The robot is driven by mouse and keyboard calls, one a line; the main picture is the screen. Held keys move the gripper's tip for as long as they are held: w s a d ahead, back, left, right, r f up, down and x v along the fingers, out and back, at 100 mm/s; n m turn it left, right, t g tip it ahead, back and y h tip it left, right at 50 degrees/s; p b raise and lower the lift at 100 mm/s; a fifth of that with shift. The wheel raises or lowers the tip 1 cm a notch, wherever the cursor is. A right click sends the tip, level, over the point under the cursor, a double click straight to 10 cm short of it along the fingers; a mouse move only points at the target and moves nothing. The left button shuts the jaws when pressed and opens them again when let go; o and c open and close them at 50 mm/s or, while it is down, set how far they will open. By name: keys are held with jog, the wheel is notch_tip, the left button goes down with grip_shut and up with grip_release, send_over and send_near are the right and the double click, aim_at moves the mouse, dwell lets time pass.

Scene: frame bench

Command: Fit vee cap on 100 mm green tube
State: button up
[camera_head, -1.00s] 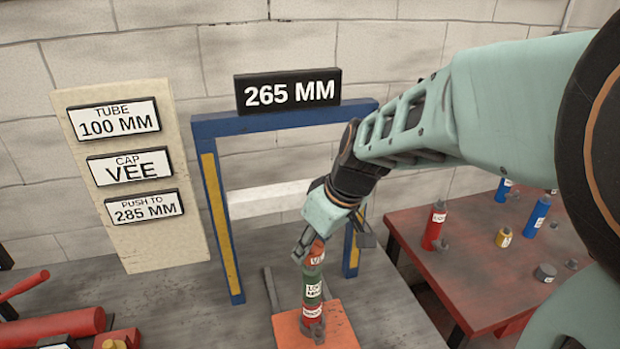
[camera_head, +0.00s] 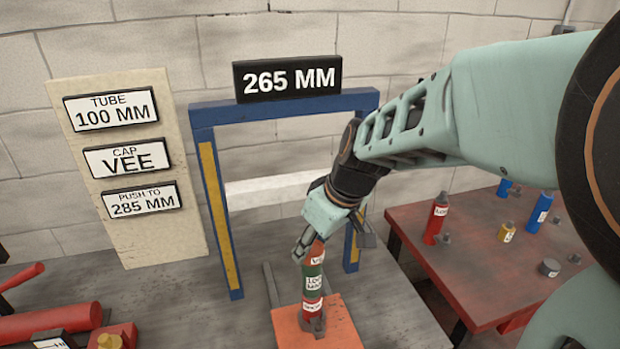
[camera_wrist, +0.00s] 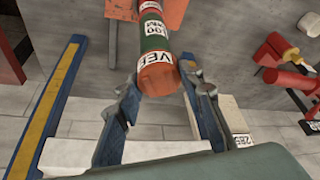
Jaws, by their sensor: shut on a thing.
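The vee cap (camera_head: 317,251) is orange with a white label and sits at the top of the green tube (camera_head: 314,282). The green tube stands upright on a red base piece (camera_head: 312,306) over an orange block. My gripper (camera_head: 308,245) is at the cap from above, its fingers around it. In the wrist view the cap (camera_wrist: 158,75) lies between the two fingers of my gripper (camera_wrist: 160,95), with the green tube (camera_wrist: 152,38) beyond it. The seam between cap and tube is too small to judge for full seating.
A blue frame (camera_head: 208,180) with a 265 MM display (camera_head: 287,79) stands behind the stack. A sign board (camera_head: 150,235) is at left. A red table (camera_head: 470,270) at right holds several tubes and small parts. Red tubes (camera_head: 50,325) lie at lower left.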

jog(key=shift+f+b, duration=0.3)
jog(key=shift+f, duration=0.1)
jog(key=o, duration=1.3)
